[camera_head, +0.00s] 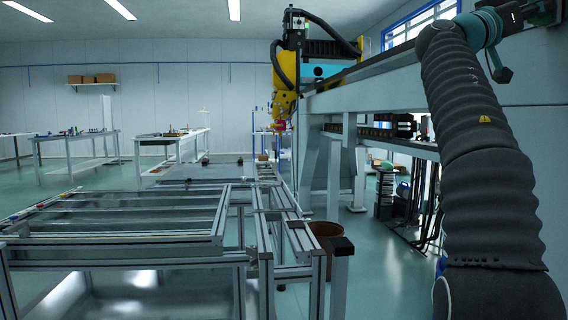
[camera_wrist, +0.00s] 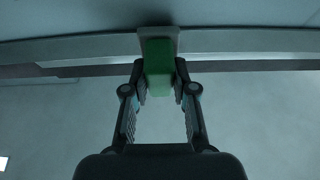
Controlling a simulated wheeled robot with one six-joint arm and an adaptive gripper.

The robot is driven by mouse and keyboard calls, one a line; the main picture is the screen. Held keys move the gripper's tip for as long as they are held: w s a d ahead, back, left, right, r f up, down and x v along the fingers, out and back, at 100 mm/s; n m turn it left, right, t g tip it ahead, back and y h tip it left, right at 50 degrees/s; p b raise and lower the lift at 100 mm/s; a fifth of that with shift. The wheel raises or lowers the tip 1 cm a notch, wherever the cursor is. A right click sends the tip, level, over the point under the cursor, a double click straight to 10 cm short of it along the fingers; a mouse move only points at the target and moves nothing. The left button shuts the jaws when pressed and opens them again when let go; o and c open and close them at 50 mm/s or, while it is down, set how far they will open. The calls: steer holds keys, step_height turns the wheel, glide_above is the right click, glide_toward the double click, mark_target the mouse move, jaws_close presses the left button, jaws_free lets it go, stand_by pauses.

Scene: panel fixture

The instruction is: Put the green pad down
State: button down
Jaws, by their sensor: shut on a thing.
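The green pad (camera_wrist: 158,58) is in the upper middle of the wrist view. My gripper (camera_wrist: 160,84) has its two dark fingers closed on the sides of the pad. Behind the pad's top end is a light grey tab on a long horizontal rail (camera_wrist: 80,50). I cannot tell whether the pad touches the rail or is held just in front of it. In the head view my arm rises along the right side, and its end reaches the top right corner, where the gripper and pad are not clear.
A long raised beam (camera_head: 370,70) runs along the right, with a yellow robot (camera_head: 284,100) at its far end. An aluminium frame fixture (camera_head: 130,240) fills the lower left. A brown bin (camera_head: 325,235) stands on the floor beside it. Open floor lies right of the bin.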

steer(key=s+b, duration=0.3)
steer(key=s, duration=0.7)
steer(key=shift+s+d+b, duration=0.15)
steer(key=shift+d+b, duration=0.2)
steer(key=shift+d, duration=0.1)
steer(key=shift+s, duration=0.1)
